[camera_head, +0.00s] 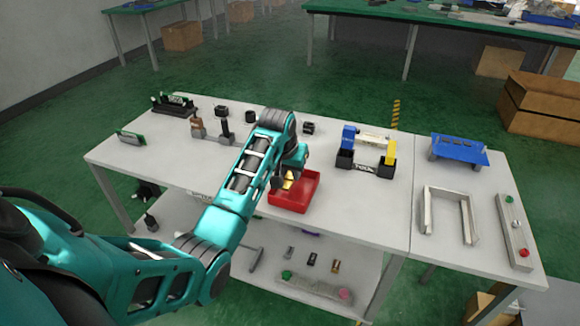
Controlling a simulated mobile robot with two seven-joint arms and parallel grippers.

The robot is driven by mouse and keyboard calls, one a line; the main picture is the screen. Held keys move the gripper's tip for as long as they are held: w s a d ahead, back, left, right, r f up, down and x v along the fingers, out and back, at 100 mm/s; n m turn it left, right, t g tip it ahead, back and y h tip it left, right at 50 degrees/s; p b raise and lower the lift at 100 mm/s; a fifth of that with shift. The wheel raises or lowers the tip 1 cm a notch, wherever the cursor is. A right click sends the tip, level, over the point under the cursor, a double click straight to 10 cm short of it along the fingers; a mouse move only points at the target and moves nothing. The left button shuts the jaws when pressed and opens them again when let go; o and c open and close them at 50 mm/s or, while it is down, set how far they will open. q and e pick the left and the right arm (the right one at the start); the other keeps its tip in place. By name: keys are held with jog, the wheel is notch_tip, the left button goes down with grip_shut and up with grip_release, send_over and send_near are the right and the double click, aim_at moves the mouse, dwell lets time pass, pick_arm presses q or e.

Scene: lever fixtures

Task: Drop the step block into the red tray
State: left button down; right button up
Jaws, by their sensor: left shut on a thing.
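The red tray (308,195) lies on the white table near its front edge, at the middle of the view. My left gripper (288,180) reaches over the tray's left part and points down. It is shut on a small gold-yellow piece, which I take to be the step block (287,185). The block shows between the fingers above the tray floor; whether it touches the tray cannot be told. My arm and gripper hide the tray's left side and most of the block. My right gripper is not in view.
A fixture with blue and yellow blocks (367,150) stands right of the tray. A blue stand (458,150), a grey U-shaped frame (427,210) and a strip with coloured knobs (513,230) are further right. Small dark parts (222,112) stand at the back left.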

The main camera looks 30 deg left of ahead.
pick_arm(q)
jog(key=c, duration=0.8)
grip_release()
jog(key=shift+c, duration=0.2)
jog(key=v, duration=1.3)
